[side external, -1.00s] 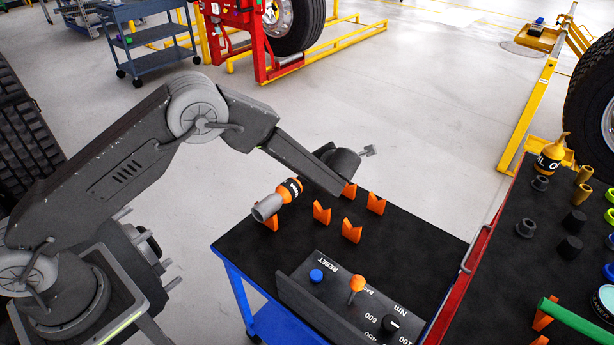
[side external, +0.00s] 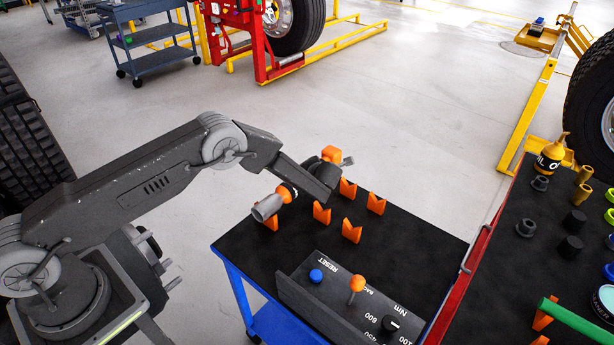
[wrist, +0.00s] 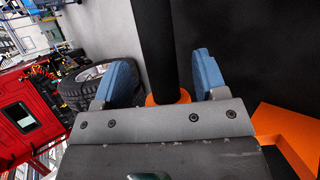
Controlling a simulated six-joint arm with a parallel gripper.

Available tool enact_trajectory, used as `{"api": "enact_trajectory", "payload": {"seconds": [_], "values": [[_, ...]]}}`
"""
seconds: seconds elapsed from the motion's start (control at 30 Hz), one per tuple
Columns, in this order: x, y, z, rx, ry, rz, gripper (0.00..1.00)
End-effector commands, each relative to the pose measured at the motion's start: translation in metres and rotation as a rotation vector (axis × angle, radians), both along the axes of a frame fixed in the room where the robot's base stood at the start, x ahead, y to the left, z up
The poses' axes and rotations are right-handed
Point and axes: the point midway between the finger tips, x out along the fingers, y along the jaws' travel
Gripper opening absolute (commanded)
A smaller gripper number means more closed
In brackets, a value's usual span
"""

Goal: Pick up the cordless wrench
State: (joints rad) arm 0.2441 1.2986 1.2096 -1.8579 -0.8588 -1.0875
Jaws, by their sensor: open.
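The cordless wrench (side external: 268,208) lies on the dark top of the blue cart, its grey nose at the left, with an orange and black body. My wrist covers its middle in the side view. An orange block (side external: 331,153) shows just beyond my wrist, perhaps its far end. In the wrist view, my gripper (wrist: 160,76) is open, with blue pads on both sides of a black shaft with an orange collar (wrist: 168,97), apparently the wrench's handle. Gaps show between the shaft and both pads. The fingertips are hidden in the side view.
Several orange V-shaped holders (side external: 351,231) stand on the cart top (side external: 400,255). A control box (side external: 345,305) with a blue button and orange-topped lever sits at the front. A red-edged bench with sockets (side external: 525,228) and a bottle (side external: 551,153) stands at the right.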

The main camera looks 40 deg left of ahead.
Motion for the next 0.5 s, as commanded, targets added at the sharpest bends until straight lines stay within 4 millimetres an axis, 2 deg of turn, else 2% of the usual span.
{"api": "enact_trajectory", "payload": {"seconds": [0.17,0.43,0.5], "values": [[0.0077,0.0135,-0.0139,-0.001,0.000,0.000,0.66],[0.0090,0.0150,-0.0150,-0.001,0.000,-0.001,0.66],[0.0090,0.0149,-0.0149,-0.001,0.000,-0.001,0.59]]}}
